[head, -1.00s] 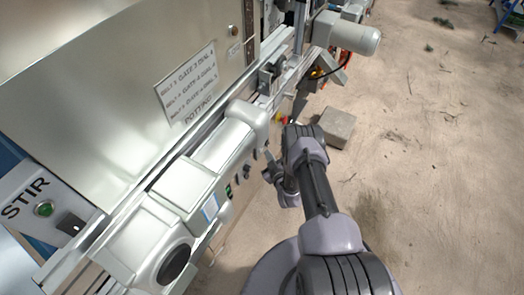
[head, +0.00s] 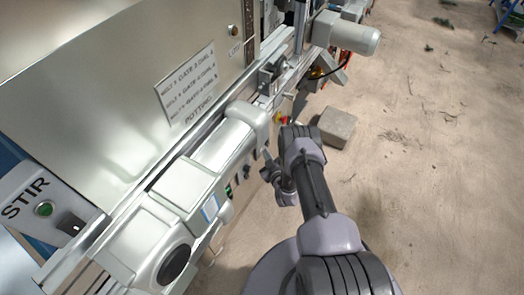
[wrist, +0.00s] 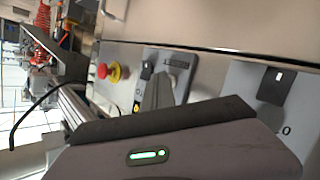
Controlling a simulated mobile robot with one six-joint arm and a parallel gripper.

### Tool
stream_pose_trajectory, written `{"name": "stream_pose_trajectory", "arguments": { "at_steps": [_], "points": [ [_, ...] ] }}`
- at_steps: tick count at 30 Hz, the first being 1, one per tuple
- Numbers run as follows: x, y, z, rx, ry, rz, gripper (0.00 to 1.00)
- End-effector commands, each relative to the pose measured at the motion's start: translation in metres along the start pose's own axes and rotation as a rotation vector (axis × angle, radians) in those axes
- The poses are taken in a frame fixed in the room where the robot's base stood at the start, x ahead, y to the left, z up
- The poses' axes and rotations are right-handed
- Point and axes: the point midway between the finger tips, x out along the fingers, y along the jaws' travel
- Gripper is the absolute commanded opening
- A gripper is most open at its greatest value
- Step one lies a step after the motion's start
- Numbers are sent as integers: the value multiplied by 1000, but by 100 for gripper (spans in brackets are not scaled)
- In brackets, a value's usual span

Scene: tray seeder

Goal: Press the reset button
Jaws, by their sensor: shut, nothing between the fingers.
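In the wrist view, my gripper (wrist: 160,76) is shut and empty. Whether the tip touches the panel I cannot tell. A red mushroom button (wrist: 102,70) with a yellow collar stands left of the fingers. A small yellowish mark or control (wrist: 137,106) is partly hidden by them. No label reading reset is legible, so I cannot tell which control is the reset button. In the head view, my gripper (head: 267,161) is beside the machine's side, small and partly hidden.
A black switch (wrist: 275,85) is on the panel at right in the wrist view. In the head view, a STIR panel with a green button (head: 44,209) is at left. A motor housing (head: 345,34) juts out above, and a concrete block (head: 336,127) lies on open sandy ground.

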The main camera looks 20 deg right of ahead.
Motion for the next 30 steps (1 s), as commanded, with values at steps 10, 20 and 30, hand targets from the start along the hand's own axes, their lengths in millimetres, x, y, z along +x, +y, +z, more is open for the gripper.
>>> {"name": "stream_pose_trajectory", "arguments": {
  "at_steps": [10, 20, 30],
  "points": [
    [-7, 5, 5, 0, 0, -1, 0],
    [-29, 22, 20, 1, -2, 2, 0],
    [-49, 36, 36, 1, -1, 0, 0]
  ]
}}
